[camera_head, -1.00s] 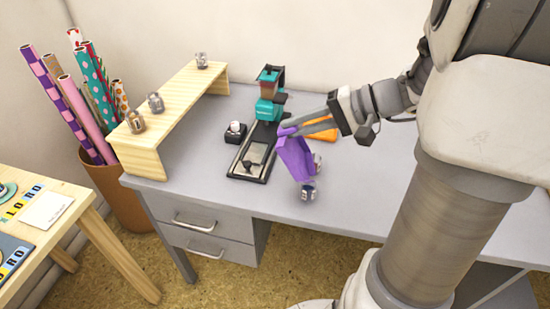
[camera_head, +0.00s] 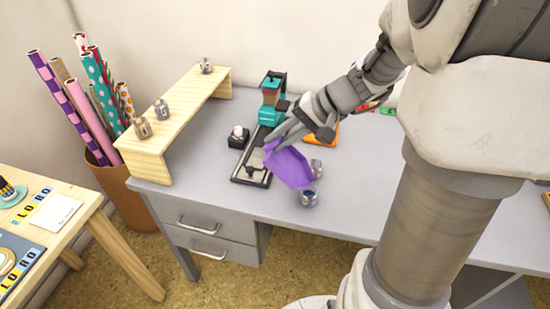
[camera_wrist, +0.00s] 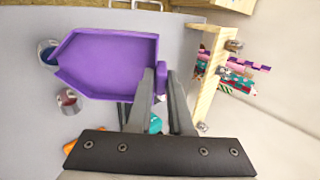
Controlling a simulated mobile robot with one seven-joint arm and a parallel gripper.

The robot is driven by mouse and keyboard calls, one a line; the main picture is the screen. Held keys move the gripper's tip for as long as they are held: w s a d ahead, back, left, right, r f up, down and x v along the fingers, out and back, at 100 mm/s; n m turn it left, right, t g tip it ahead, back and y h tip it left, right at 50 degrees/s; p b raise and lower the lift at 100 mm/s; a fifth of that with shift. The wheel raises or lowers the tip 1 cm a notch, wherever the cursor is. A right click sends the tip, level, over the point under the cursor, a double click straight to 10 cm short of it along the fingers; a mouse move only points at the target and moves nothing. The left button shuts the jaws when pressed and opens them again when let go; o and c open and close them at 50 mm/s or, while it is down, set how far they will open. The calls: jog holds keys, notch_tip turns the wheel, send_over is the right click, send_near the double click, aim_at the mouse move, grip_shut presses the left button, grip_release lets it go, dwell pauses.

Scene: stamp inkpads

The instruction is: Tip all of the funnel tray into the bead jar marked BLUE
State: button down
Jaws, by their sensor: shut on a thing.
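The purple funnel tray (camera_head: 288,168) is held above the front of the grey desk. My gripper (camera_head: 271,147) is shut on the tab at its wide end. In the wrist view my gripper (camera_wrist: 161,84) grips that tab, and the tray (camera_wrist: 110,62) shows a bare inside with no beads visible. A jar with blue contents (camera_head: 308,198) stands near the desk's front edge, just beyond the tray's pointed end; it also shows in the wrist view (camera_wrist: 47,53). A second jar (camera_head: 316,168), with reddish contents in the wrist view (camera_wrist: 68,101), stands behind it. Jar labels are not readable.
A black-based stamping tray (camera_head: 240,178) lies partly under the purple tray. A teal device (camera_head: 272,98), a small black box (camera_head: 238,138) and an orange pad (camera_head: 325,136) stand behind. A wooden riser (camera_head: 180,108) with several small jars is at the left. The front left desktop is clear.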

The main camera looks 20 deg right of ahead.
jog(key=shift+a, duration=0.15)
jog(key=shift+w+a+g+h+p, duration=0.3)
jog(key=shift+a+h+p, duration=0.1)
jog(key=shift+p, duration=0.65)
jog(key=a+h+p, duration=0.1)
jog(key=p, duration=0.2)
jog(key=w+a+g+h+p, duration=0.1)
jog(key=p, duration=0.2)
jog(key=shift+w+f, duration=0.2)
jog(key=shift+f, duration=0.05)
jog(key=shift+w+a+g+h+p, duration=0.15)
jog(key=shift+g+h+p, duration=0.25)
jog(key=shift+p, duration=0.35)
jog(key=shift+f, duration=0.15)
jog(key=shift+w+a+h+p, duration=0.2)
jog(key=shift+h+p, duration=0.1)
jog(key=shift+p, duration=0.95)
jog(key=g+h+p, duration=0.1)
jog(key=p, duration=0.3)
jog(key=a+h+p, duration=0.1)
jog(key=p, duration=0.3)
jog(key=shift+w+a+f+g, duration=0.15)
jog(key=shift+w+f+g, duration=0.15)
jog(key=shift+w+g, duration=0.1)
jog(key=shift+w+a+f+g+h+p, duration=0.1)
jog(key=shift+a+f+g+h+p, duration=0.2)
jog(key=shift+p, duration=0.65)
jog(key=shift+h+p, duration=0.3)
jog(key=shift+p, duration=0.05)
